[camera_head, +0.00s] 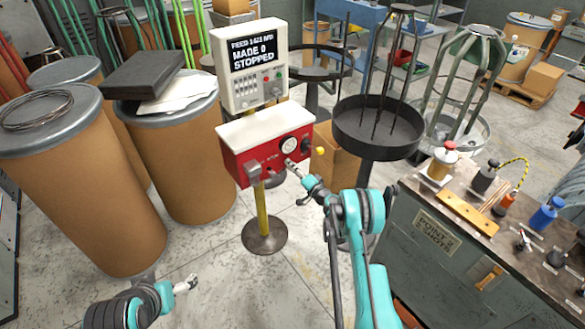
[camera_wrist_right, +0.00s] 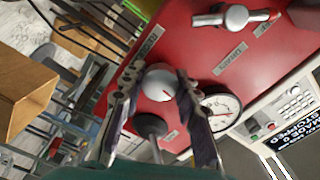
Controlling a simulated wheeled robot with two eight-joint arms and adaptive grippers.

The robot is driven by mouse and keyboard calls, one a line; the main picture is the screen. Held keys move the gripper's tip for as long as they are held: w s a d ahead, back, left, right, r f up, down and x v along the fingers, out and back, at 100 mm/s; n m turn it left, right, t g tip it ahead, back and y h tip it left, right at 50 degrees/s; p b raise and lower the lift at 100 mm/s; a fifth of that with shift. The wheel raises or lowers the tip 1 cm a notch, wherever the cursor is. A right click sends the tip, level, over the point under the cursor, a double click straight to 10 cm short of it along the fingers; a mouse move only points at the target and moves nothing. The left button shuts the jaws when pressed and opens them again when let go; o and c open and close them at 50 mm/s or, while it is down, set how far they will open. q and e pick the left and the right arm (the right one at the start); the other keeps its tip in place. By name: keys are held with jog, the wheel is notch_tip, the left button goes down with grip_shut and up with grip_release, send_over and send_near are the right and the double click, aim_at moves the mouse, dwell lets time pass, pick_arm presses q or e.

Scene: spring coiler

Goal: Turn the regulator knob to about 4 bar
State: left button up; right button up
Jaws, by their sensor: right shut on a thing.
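The red control box (camera_head: 265,143) carries a round white pressure gauge (camera_head: 289,144), also in the right wrist view (camera_wrist_right: 221,107). I cannot read its value. My right gripper (camera_head: 292,166) is at the box front below the gauge. In the right wrist view its two fingers (camera_wrist_right: 157,77) stand on either side of the knob, shut on it. In the head view the gripper hides the knob. My left gripper (camera_head: 187,284) is low at the left, away from the box; its fingers are too small to judge.
A silver lever handle (camera_wrist_right: 236,18) is on the same panel. A yellow knob (camera_head: 320,150) sticks out at the box's right side. The display unit (camera_head: 250,65) above reads "STOPPED". A workbench (camera_head: 440,240) stands at right, brown drums (camera_head: 85,185) at left.

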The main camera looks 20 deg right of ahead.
jog(key=m, duration=0.5)
jog(key=shift+m, duration=0.3)
dwell(0.5)
jog(key=o, duration=1.2)
jog(key=shift+s+d, duration=0.1)
jog(key=v, duration=0.7)
jog(key=shift+s, duration=0.15)
jog(key=shift+r, duration=0.1)
